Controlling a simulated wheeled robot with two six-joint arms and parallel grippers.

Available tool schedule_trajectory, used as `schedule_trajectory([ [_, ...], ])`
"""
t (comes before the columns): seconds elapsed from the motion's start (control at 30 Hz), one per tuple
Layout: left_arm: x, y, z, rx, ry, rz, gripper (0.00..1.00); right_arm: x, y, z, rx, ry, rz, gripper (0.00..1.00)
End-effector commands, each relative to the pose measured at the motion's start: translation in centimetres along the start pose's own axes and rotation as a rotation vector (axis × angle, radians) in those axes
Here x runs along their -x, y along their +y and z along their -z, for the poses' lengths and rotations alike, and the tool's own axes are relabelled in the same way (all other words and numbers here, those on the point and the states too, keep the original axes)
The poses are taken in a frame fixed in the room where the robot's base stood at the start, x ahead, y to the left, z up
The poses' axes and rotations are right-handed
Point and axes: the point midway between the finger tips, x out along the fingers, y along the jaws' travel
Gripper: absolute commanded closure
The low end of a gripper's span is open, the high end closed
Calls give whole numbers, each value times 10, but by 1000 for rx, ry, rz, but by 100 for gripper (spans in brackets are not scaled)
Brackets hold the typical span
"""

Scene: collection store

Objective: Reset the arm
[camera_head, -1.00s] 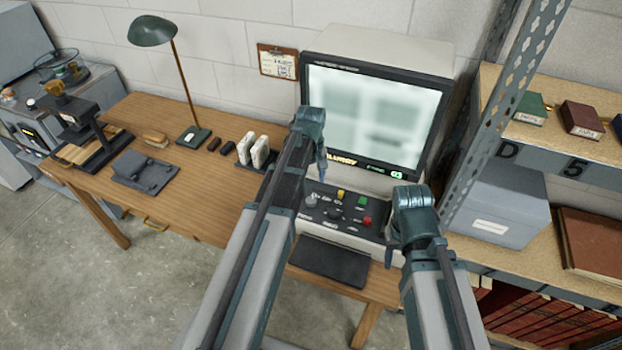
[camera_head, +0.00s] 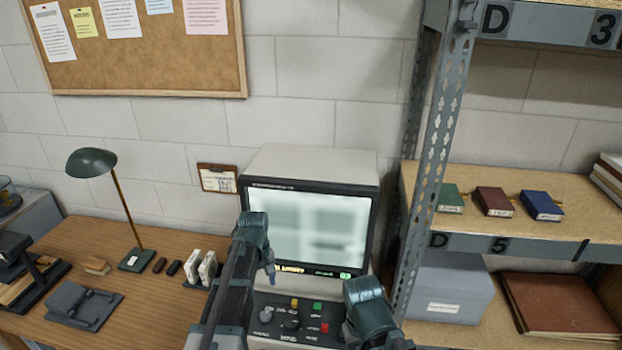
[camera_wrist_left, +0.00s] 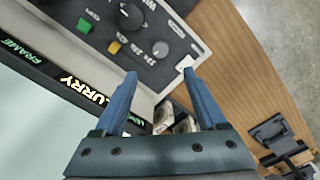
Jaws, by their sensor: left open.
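My left gripper (camera_wrist_left: 160,76) is open and empty in the left wrist view, its two blue fingers apart over the edge of the reader's control panel (camera_wrist_left: 155,35). In the head view my left arm comes up in front of the desk, with its wrist end (camera_head: 268,270) before the lit screen (camera_head: 310,228). My right arm shows at the bottom, right of the panel, but its gripper fingers cannot be seen. The panel has a green, a yellow and a red button and dark knobs.
The wooden desk (camera_head: 150,290) holds a green lamp (camera_head: 92,163), a grey cradle (camera_head: 82,305) and white boxes (camera_head: 200,268). A metal shelf post (camera_head: 437,150) stands close on the right. The shelf carries small boxed items (camera_head: 494,201), a grey box (camera_head: 447,287) and a brown book (camera_head: 560,304).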

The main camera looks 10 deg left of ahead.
Motion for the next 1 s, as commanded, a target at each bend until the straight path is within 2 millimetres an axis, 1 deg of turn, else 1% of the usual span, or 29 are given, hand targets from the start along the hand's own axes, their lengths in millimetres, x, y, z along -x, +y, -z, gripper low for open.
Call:
schedule_trajectory([
  [0.07,-3,4,-25,-81,0,7,26,-3,0,0,0,0,0,50],
  [0.17,-8,9,-77,-279,3,26,26,-9,-1,0,0,0,0,50],
  [0.2,-11,10,-100,-376,4,36,26,-11,-1,1,0,0,0,50],
  [0.27,-14,10,-134,-521,4,51,26,-14,-1,1,-1,0,0,50],
  [0.3,-16,8,-154,-614,4,61,26,-16,-2,1,-1,0,0,50],
  [0.4,-19,3,-196,-819,4,83,26,-20,-2,1,-1,0,0,50],
  [0.5,-21,-3,-225,-973,3,100,26,-22,-2,1,-1,0,0,50],
  [0.6,-22,-7,-241,-1067,2,112,26,-23,-2,1,-1,0,0,50],
  [0.67,-22,-8,-245,-1097,1,115,26,-24,-2,1,-1,0,0,50],
  [1.0,-22,-7,-246,-1110,1,116,26,-23,-2,1,-1,0,0,50],
])
